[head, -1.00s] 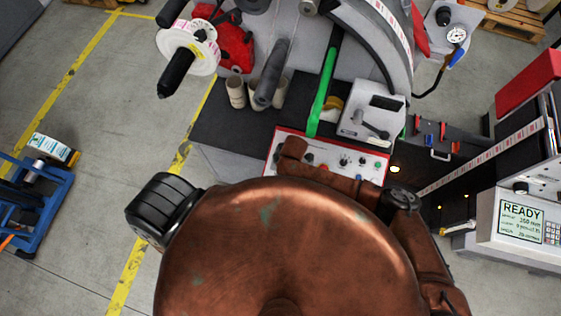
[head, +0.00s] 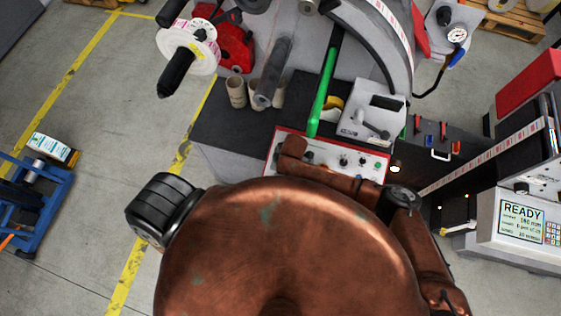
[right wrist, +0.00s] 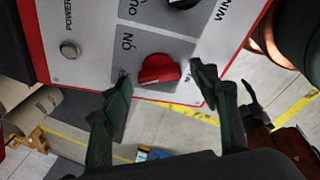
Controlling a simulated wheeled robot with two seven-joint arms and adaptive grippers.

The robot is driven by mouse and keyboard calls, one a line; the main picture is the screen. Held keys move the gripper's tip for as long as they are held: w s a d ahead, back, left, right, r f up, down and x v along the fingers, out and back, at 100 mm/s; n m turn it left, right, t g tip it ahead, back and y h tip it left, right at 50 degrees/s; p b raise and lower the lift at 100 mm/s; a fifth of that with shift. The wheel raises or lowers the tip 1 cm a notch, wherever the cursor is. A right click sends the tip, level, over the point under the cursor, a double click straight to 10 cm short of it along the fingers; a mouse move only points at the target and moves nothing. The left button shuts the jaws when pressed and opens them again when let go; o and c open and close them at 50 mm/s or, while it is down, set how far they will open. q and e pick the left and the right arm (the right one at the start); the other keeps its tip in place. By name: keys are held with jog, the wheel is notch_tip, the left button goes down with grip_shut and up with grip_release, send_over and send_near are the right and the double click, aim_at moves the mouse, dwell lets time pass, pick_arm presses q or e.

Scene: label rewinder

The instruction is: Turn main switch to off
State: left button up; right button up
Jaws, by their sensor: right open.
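The main switch is a red rotary knob (right wrist: 160,70) on a grey plate of the control panel, with an "ON" label up and left of it in the right wrist view. My right gripper (right wrist: 163,80) is open, with one dark green finger on each side of the knob and no clear grip on it. In the head view the white, red-edged control panel (head: 371,164) is partly covered by my copper arm, which hides the red knob and the right gripper.
A black selector knob (right wrist: 183,3) sits above the red one, and a round button (right wrist: 69,48) is at its left. A green bar (head: 323,92) and a grey box with a crank (head: 373,117) stand behind the panel. A unit with a "READY" display (head: 522,222) is at right.

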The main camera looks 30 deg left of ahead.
jog(key=shift+r, duration=0.2)
jog(key=s+d, duration=0.1)
jog(key=d, duration=0.3)
jog(key=s+d, duration=0.1)
jog(key=d, duration=0.2)
jog(key=s+d, duration=0.2)
jog(key=d, duration=0.2)
jog(key=shift+d+r, duration=0.35)
